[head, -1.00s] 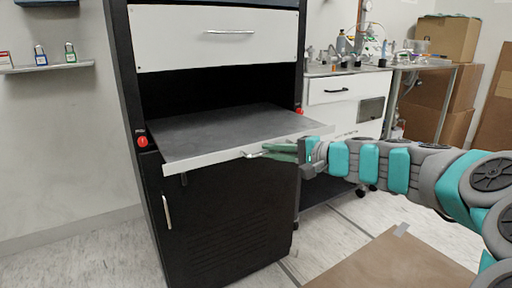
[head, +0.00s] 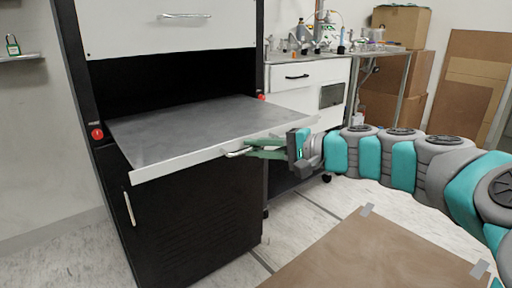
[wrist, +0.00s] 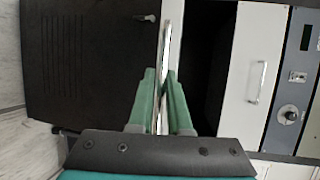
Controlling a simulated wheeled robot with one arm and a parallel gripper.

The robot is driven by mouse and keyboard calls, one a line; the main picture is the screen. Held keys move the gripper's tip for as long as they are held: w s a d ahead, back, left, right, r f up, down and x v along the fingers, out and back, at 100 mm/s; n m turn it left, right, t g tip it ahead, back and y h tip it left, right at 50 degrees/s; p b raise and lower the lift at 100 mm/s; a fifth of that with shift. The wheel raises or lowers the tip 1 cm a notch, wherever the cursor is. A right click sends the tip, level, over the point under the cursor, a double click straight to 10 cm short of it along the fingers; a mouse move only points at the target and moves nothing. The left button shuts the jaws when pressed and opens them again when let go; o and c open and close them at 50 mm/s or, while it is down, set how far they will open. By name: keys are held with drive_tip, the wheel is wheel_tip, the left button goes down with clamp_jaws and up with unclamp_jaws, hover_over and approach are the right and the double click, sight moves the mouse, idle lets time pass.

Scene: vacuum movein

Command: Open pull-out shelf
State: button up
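The pull-out shelf (head: 190,130) is a grey slab with a white front edge, and it sticks out of the black cabinet (head: 190,220). My gripper (head: 252,148) is at the shelf's front edge, with its green fingers at the small metal handle (head: 238,153). In the wrist view the fingers (wrist: 162,100) lie on either side of the shelf's thin front edge (wrist: 166,60), closed around it or its handle. The exact contact at the fingertips is hidden.
A white drawer (head: 170,28) sits above the shelf opening, and a red button (head: 97,134) is on the left frame. A white lab bench (head: 308,85) stands behind right. A brown board (head: 375,255) lies on the floor at front right.

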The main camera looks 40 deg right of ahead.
drive_tip(key=shift+o, duration=0.6)
drive_tip(key=v, duration=0.7)
drive_tip(key=shift+s+d, duration=0.2)
drive_tip(key=shift+s, duration=0.1)
drive_tip(key=shift+a, duration=0.1)
